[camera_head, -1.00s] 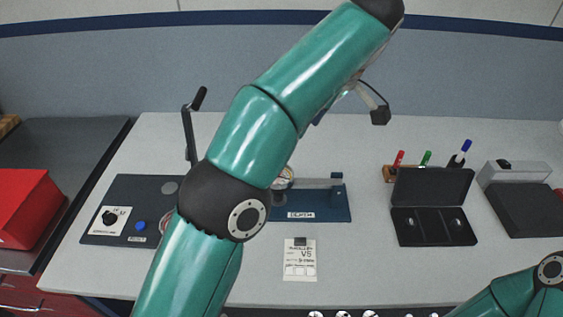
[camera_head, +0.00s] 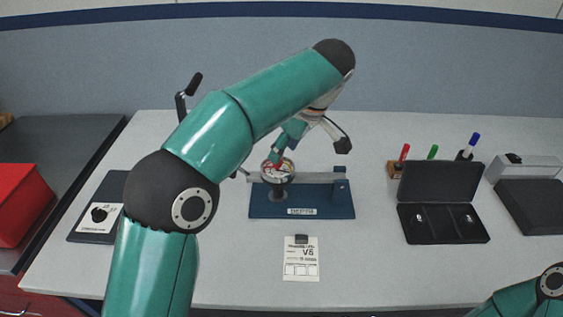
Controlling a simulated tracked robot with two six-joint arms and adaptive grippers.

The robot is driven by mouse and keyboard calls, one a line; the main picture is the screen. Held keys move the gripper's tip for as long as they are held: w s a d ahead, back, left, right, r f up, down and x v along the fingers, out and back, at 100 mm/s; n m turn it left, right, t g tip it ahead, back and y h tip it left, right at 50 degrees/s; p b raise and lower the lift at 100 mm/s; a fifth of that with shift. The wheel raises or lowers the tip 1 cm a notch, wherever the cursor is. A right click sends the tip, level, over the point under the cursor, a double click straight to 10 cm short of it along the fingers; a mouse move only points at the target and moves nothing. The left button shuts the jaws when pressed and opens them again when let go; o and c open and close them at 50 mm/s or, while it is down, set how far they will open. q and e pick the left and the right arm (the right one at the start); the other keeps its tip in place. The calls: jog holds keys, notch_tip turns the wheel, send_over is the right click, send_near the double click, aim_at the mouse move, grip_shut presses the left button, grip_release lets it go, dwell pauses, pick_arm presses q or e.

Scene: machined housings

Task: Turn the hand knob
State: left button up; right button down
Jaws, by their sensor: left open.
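A blue fixture (camera_head: 325,208) with a label on its front stands mid-table. A round, silver-rimmed part (camera_head: 277,172) sits on a dark post at its left end. I cannot tell whether this is a dial or the hand knob. My left gripper (camera_head: 279,158) is open and points down at this round part, overlapping its upper edge. I cannot tell whether they touch. A black knob (camera_head: 98,214) on a white plate sits on the dark panel (camera_head: 88,236) at the left, partly hidden by my left arm. My right gripper is out of view.
A black crank handle (camera_head: 190,85) rises behind my left arm. A paper card (camera_head: 301,262) lies in front of the fixture. An open black case (camera_head: 440,222), a pen holder (camera_head: 394,169) and a dark box (camera_head: 533,205) are at the right. A red bin (camera_head: 22,200) is far left.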

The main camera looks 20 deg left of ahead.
pick_arm(q)
jog(key=shift+x, duration=1.9)
